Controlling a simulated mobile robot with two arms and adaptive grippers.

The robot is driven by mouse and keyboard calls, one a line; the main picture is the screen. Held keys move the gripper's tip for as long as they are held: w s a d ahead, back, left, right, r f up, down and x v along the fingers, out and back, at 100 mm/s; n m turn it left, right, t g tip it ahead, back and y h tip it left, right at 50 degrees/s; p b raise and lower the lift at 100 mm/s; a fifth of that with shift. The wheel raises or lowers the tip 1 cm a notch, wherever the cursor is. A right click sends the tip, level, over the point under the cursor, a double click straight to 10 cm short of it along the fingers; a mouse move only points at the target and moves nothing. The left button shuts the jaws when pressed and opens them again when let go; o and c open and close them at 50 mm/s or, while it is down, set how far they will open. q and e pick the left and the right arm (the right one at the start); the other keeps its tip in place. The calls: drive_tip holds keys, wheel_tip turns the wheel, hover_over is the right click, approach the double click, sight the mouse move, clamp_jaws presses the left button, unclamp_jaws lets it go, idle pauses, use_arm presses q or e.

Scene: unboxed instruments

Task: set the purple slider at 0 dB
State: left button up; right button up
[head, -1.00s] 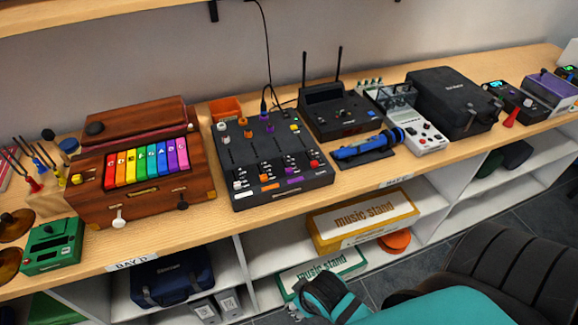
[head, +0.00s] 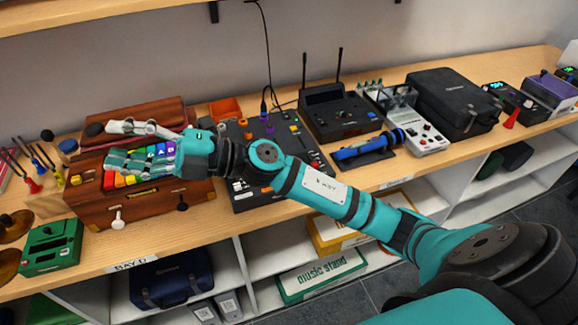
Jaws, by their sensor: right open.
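The black mixer (head: 284,139) stands on the shelf top near the middle of the head view. A purple control (head: 270,129), seemingly the purple slider's cap, shows near the mixer's far edge. The scale marks are too small to read, so its dB value cannot be told. My right arm crosses in front and hides much of the mixer's middle and near part. My right gripper (head: 112,146) is open and empty, over the rainbow-keyed wooden box left of the mixer. My left gripper is not in view.
The wooden box with coloured keys (head: 140,208) lies under the gripper. An orange tray (head: 225,109) sits behind the mixer. A black receiver with two upright antennas (head: 340,110) and a blue device on a dark stand (head: 370,147) stand to its right. A cable rises behind.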

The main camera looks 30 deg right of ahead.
drive_tip(key=w+d+f+n+g+h, duration=0.2)
drive_tip(key=d+f+n+g+h, duration=0.65)
drive_tip(key=f+h, duration=0.25)
drive_tip(key=d+r+m+h, duration=0.2)
drive_tip(key=d+h, duration=0.3)
drive_tip(key=d, duration=0.6)
drive_tip(key=d+r+m+h, duration=0.1)
drive_tip(key=d+m+h, duration=0.25)
drive_tip(key=d, duration=0.85)
drive_tip(key=shift+n+h, duration=0.45)
drive_tip(key=shift+n, duration=0.05)
drive_tip(key=f, duration=0.5)
drive_tip(key=f+p, duration=0.1)
drive_tip(key=f, duration=0.5)
drive_tip(key=f+p, duration=0.1)
drive_tip(key=f, duration=0.4)
drive_tip(key=shift+w+a+f, duration=0.1)
drive_tip(key=shift+a+f, duration=0.15)
drive_tip(key=shift+f, duration=0.1)
drive_tip(key=shift+c, duration=0.5)
clamp_jaws()
